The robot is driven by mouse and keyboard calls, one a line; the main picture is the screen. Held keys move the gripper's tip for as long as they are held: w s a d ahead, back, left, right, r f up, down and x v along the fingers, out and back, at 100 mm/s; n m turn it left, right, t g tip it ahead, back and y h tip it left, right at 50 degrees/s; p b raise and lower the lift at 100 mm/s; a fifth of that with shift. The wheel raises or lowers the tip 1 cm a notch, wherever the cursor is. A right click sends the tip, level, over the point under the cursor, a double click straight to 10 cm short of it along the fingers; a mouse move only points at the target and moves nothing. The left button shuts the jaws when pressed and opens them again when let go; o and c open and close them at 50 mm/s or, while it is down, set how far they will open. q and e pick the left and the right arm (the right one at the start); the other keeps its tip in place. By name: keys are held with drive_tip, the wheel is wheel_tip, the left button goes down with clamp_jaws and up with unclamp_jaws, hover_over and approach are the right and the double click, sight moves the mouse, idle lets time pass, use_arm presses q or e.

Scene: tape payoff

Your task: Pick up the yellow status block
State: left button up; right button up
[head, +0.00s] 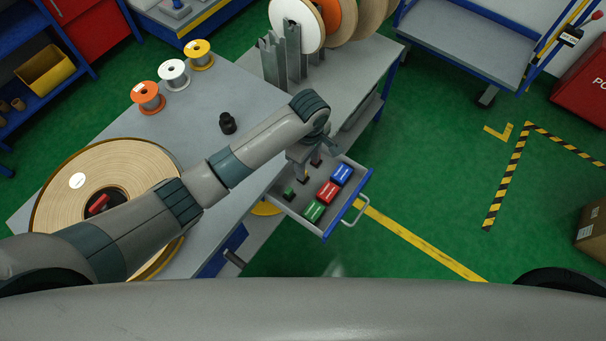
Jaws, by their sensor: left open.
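An open grey drawer (348,212) with a blue front edge and metal handle sticks out from the bench. In it lie a blue block (341,173), a red block (327,192) and a green block (313,211) in a row. A smaller green-topped dark piece (289,193) lies left of them. My left gripper (309,167) points down over the back left part of the drawer, open. Small dark shapes under it are too small to tell apart from its fingertips. I cannot make out a yellow block; the gripper and wrist hide part of the drawer. My right gripper is not in view.
Green floor right of the drawer is clear.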

use_arm(q)
drive_tip(key=shift+f, duration=0.75)
drive_tip(key=shift+f, duration=0.1)
drive_tip(key=shift+a+f, duration=0.15)
drive_tip(key=shift+f, duration=0.05)
drive_tip(key=f, duration=0.1)
drive_tip(key=f+p, duration=0.1)
drive_tip(key=f, duration=0.2)
drive_tip(key=shift+a, duration=0.3)
drive_tip(key=shift+f, duration=0.3)
drive_tip(key=c, duration=1.1)
drive_tip(key=shift+r, duration=0.15)
drive_tip(key=shift+c, duration=0.2)
